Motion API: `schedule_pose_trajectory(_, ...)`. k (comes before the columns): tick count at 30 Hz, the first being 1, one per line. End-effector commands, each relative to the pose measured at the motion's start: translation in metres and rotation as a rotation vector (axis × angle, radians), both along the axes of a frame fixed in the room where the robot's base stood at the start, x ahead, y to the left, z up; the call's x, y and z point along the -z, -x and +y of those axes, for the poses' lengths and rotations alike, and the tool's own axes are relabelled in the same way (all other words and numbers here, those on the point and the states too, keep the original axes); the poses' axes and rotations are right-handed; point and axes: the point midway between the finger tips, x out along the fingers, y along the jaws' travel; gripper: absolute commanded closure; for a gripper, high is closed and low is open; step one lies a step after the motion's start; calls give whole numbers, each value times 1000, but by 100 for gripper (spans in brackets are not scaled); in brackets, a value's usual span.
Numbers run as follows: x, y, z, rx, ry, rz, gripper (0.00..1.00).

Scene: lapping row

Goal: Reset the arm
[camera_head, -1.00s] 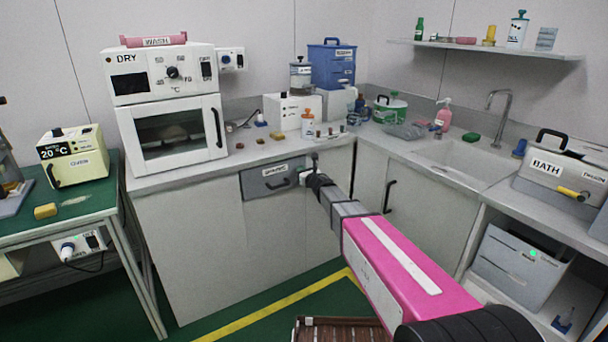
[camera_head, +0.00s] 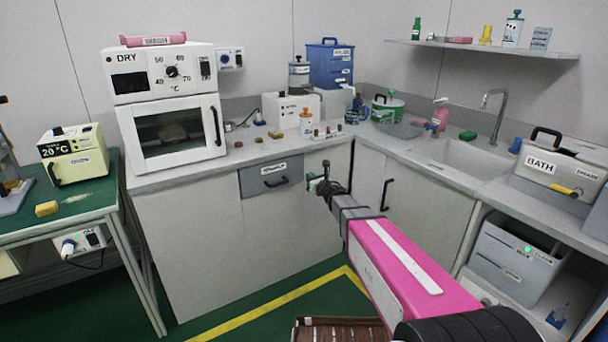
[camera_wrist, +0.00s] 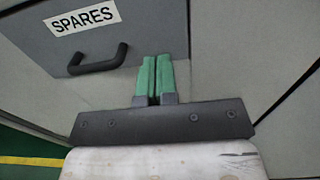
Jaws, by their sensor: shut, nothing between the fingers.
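My arm reaches forward from the lower right in the head view. My gripper (camera_head: 314,181) is at its far end, in front of the cabinet just right of the grey drawer. In the wrist view my gripper (camera_wrist: 156,62) shows two green fingers side by side, shut with nothing between them. The grey SPARES drawer (camera_head: 258,185) is closed, with a black handle. In the wrist view the drawer (camera_wrist: 150,25) and its handle (camera_wrist: 100,65) lie up and left of the fingers, apart from them.
The counter (camera_head: 240,158) above carries a white DRY oven (camera_head: 170,130), a white box and several bottles. A green table (camera_head: 90,205) stands left and a grey BATH unit (camera_head: 555,170) right. A brown slatted box (camera_head: 340,328) is low in front. Green floor between is open.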

Motion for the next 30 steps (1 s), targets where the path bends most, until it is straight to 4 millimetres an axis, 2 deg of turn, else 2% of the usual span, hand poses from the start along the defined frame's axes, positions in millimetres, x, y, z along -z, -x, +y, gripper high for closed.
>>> schedule_pose_trajectory(1,-1,13,-8,2,1,1,100)
schedule_pose_trajectory(6,0,33,-20,1,1,2,100)
schedule_pose_trajectory(11,2,38,-35,52,-59,60,100)
schedule_pose_trajectory(14,6,39,-56,154,-181,169,100)
schedule_pose_trajectory(19,24,52,-109,431,-530,435,100)
schedule_pose_trajectory(23,45,75,-150,681,-860,631,100)
schedule_pose_trajectory(26,63,101,-177,885,-1127,759,100)
schedule_pose_trajectory(30,89,147,-205,1193,-1504,895,100)
